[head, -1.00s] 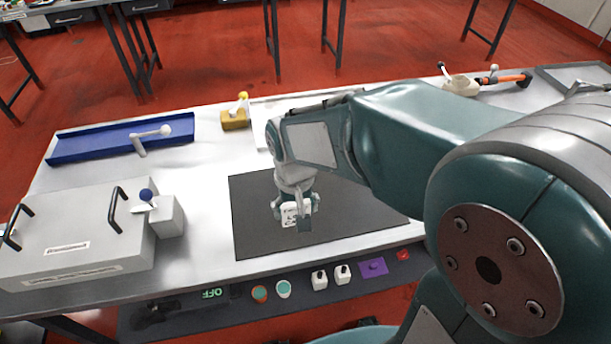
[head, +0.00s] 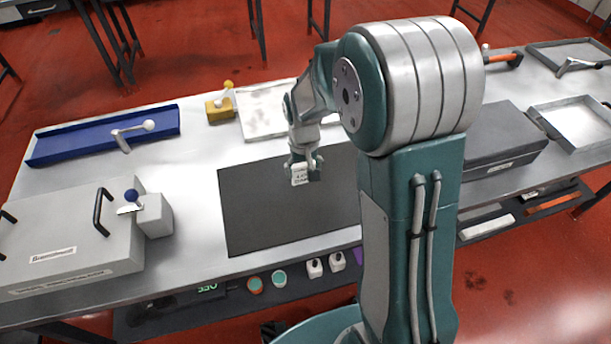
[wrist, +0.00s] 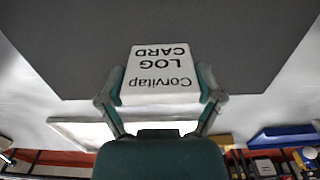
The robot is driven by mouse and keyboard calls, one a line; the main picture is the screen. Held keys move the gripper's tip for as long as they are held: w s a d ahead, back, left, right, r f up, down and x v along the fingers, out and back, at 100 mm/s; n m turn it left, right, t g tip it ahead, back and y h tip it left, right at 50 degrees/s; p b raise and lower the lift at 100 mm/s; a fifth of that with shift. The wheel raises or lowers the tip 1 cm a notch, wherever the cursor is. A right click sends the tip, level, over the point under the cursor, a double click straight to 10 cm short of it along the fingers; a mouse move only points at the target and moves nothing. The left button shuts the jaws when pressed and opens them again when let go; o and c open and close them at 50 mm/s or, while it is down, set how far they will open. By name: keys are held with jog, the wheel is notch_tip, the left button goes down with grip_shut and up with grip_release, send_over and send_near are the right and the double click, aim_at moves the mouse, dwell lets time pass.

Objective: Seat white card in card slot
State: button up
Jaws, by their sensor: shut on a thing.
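The white card (head: 300,174) has black print and is held in my gripper (head: 305,172) above the dark mat (head: 250,215) in the head view. The wrist view shows the card (wrist: 160,68) close up, its print reading "Corvitap LOG CARD" upside down. My gripper's two teal fingers (wrist: 160,98) are shut on the card's two sides. I cannot make out a card slot for certain in either view.
A grey case (head: 60,245) with black handles and a blue-knobbed block (head: 153,212) stand at left. A blue tray (head: 100,138), yellow block (head: 219,109) and white tray (head: 265,115) line the back. A dark box (head: 500,140) and grey tray (head: 580,122) are at right.

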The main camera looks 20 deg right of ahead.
jog(key=shift+w+d+f, duration=0.2)
jog(key=shift+w+f, duration=0.15)
jog(key=shift+f, duration=0.15)
jog(key=shift+w+d+f, duration=0.2)
jog(key=shift+w+f, duration=0.1)
jog(key=shift+f, duration=0.15)
jog(key=shift+w+f, duration=0.1)
jog(key=shift+f, duration=1.45)
jog(key=o, duration=0.9)
jog(key=shift+f, duration=0.1)
